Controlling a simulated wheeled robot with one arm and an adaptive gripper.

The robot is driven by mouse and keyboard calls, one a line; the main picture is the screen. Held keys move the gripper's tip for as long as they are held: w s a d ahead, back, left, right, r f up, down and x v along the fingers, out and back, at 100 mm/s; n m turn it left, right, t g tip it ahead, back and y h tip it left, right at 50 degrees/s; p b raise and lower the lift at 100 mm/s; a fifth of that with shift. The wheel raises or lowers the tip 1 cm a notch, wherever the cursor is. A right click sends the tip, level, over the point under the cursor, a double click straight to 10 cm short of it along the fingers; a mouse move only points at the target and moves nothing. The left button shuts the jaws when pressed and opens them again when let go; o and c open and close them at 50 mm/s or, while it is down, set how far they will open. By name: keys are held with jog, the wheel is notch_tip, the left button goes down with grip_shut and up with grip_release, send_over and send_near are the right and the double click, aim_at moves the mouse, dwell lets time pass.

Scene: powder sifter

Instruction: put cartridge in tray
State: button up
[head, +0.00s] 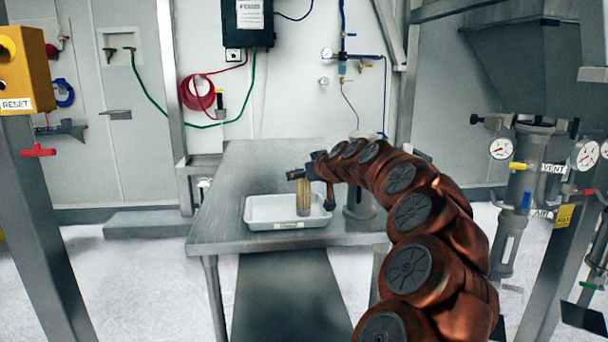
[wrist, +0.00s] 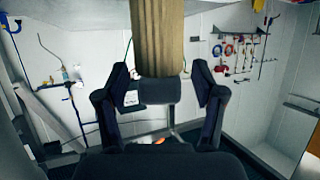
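The cartridge (head: 303,197), a tan pleated cylinder, is upright within the white tray (head: 257,224), toward its right end. I cannot tell if its lower end touches the tray floor. In the wrist view the cartridge (wrist: 157,38) runs up out of the frame, with a dark end cap (wrist: 158,91) between my fingers. My gripper (head: 297,174) is at the cartridge's top end. The gripper (wrist: 160,82) looks open, with a narrow gap on each side of the cap. The tray does not show in the wrist view.
The tray stands on a steel table (head: 240,178) with free surface behind it. Gauges and a vertical pipe vessel (head: 519,195) are further right. A yellow reset box (head: 22,70) is at left.

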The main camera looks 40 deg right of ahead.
jog(key=shift+r, duration=0.1)
jog(key=shift+r+p, duration=0.15)
jog(key=shift+p, duration=0.15)
jog(key=v, duration=1.2)
